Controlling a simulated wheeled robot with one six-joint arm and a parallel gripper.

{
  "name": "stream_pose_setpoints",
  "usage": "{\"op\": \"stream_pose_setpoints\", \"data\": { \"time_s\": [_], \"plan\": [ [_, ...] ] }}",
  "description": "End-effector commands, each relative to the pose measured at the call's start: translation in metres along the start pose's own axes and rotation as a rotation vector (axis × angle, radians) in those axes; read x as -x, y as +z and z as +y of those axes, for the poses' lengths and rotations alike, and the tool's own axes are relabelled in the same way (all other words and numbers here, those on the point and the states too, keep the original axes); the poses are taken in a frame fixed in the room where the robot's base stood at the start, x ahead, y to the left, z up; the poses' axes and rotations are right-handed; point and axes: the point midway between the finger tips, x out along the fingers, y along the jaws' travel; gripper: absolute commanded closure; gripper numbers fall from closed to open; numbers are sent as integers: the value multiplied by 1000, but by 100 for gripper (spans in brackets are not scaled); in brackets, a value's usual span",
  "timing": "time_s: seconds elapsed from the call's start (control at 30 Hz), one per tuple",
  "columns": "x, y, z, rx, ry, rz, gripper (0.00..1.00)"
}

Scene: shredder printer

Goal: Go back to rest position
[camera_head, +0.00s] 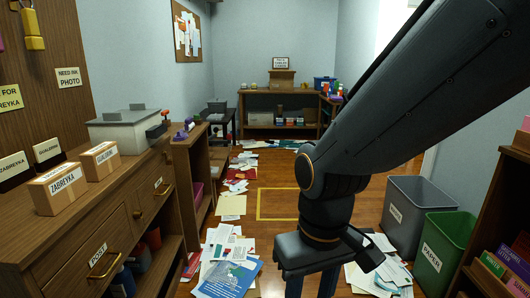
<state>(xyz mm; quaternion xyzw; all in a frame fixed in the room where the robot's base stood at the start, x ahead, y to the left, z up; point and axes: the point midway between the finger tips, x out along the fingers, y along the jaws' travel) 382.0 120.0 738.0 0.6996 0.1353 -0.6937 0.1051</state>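My gripper (312,287) hangs in the lower middle of the head view, at the end of my dark grey arm, which reaches in from the upper right. Its two fingers point down and stand apart, with a gap between them. I see nothing held between them, but the fingertips are cut off by the bottom edge. Behind the gripper is the wooden floor (285,180) with scattered papers (228,262).
A wooden counter (90,215) with drawers and two labelled boxes runs along the left. A grey bin (412,210), a green bin (445,245) and a shelf (490,210) stand at the right. A yellow floor outline (262,218) lies ahead; a table (280,110) stands at the back.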

Motion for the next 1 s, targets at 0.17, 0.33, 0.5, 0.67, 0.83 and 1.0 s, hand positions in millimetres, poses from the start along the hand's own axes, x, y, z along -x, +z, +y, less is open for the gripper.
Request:
{"op": "stream_pose_setpoints", "data": {
  "time_s": [0.17, 0.33, 0.5, 0.67, 0.83, 1.0],
  "plan": [
    [27, 5, 14, -52, 6, -1, 61],
    [59, 12, 34, -123, 15, -3, 61],
    [90, 22, 55, -193, 23, -4, 61],
    [117, 33, 74, -259, 30, -6, 61],
    [139, 44, 91, -315, 35, -7, 61],
    [149, 49, 99, -344, 38, -8, 61]
  ]
}}
